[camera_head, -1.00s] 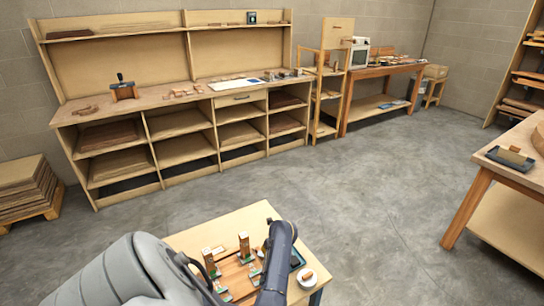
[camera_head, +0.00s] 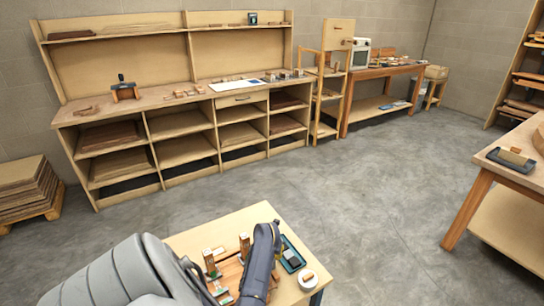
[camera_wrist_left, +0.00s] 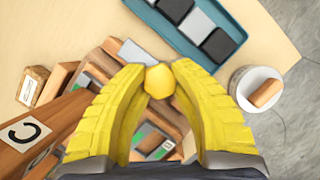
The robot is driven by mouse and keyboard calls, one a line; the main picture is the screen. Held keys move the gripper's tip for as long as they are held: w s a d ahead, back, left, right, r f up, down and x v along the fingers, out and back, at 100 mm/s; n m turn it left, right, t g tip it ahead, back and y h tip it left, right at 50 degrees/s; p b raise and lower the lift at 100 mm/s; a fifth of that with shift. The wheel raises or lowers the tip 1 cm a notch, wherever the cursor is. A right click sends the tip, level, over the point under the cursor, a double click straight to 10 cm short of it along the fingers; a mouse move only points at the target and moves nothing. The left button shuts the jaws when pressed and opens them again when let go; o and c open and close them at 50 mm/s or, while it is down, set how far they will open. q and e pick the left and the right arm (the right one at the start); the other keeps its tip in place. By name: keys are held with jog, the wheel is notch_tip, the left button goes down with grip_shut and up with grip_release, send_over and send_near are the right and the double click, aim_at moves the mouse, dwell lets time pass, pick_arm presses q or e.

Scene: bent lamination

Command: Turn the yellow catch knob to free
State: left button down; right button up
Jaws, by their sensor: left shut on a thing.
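The yellow catch knob (camera_wrist_left: 159,81) is a small rounded knob in the left wrist view. My left gripper (camera_wrist_left: 162,74) has two yellow ribbed fingers shut on the knob, with a fingertip on each side of it. Below and behind the knob is a wooden fixture (camera_wrist_left: 118,50) with grey and green parts, partly hidden by the fingers. In the head view the fixture (camera_head: 229,272) sits on a small pale table (camera_head: 205,237), and my arm hides the knob and fingertips. I cannot tell the knob's turn position. My right gripper is not in view.
A teal tray (camera_wrist_left: 228,17) with dark and grey blocks lies beyond the knob. A white round cup (camera_wrist_left: 243,76) holding a wooden piece is at the right, near the table edge. A wooden piece marked C (camera_wrist_left: 25,132) is at the left. Grey floor surrounds the table.

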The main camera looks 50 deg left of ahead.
pick_arm(q)
jog(key=shift+w+a+r, duration=0.15)
jog(key=shift+a+r, duration=0.15)
jog(key=shift+a, duration=0.1)
jog(key=c, duration=1.5)
grip_release()
jog(key=o, duration=0.5)
jog(key=shift+d+f, duration=0.2)
jog(key=shift+d, duration=0.05)
jog(key=v, duration=1.2)
jog(key=shift+o, duration=0.2)
